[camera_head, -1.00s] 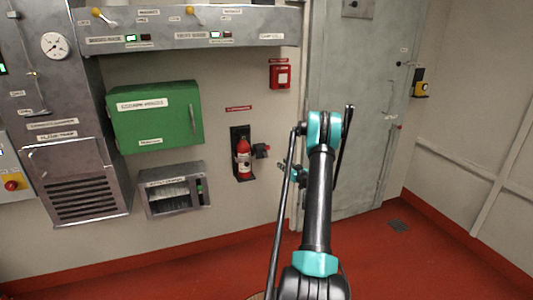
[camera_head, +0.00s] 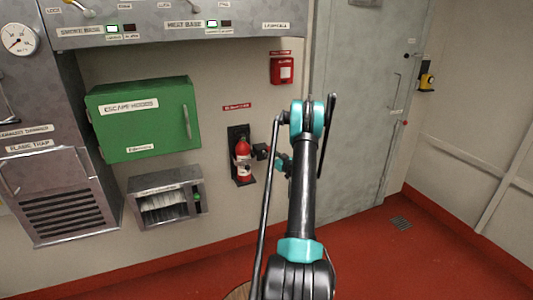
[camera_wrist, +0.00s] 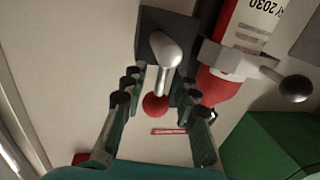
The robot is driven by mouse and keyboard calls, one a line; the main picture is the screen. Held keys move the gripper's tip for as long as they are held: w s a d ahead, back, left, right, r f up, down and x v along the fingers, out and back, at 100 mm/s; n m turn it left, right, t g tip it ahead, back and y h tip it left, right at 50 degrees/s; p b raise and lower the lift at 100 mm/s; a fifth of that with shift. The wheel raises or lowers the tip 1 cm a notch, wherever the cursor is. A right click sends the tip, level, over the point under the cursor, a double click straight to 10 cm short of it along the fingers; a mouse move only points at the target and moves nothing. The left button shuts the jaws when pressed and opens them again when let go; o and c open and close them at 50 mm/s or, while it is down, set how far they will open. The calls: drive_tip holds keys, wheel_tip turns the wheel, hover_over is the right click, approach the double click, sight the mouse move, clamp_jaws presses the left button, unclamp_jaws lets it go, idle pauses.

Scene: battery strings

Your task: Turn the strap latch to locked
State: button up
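A red fire extinguisher (camera_head: 243,150) stands upright in a dark wall bracket; in the wrist view its red body (camera_wrist: 218,88) is at the right. A grey strap (camera_wrist: 238,58) with a dark ball knob (camera_wrist: 295,88) crosses it. Beside it, a dark block (camera_wrist: 152,28) carries a silver lever (camera_wrist: 166,52), and a red ball (camera_wrist: 155,106) shows just below the lever; this appears to be the strap latch. Contact cannot be told.
A green cabinet (camera_head: 145,118) and an open-fronted metal box (camera_head: 165,202) are on the wall left of the extinguisher. A red alarm box (camera_head: 283,70) is above. A grey door (camera_head: 362,100) is at the right. The red floor (camera_head: 390,255) there is clear.

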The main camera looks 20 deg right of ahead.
clamp_jaws()
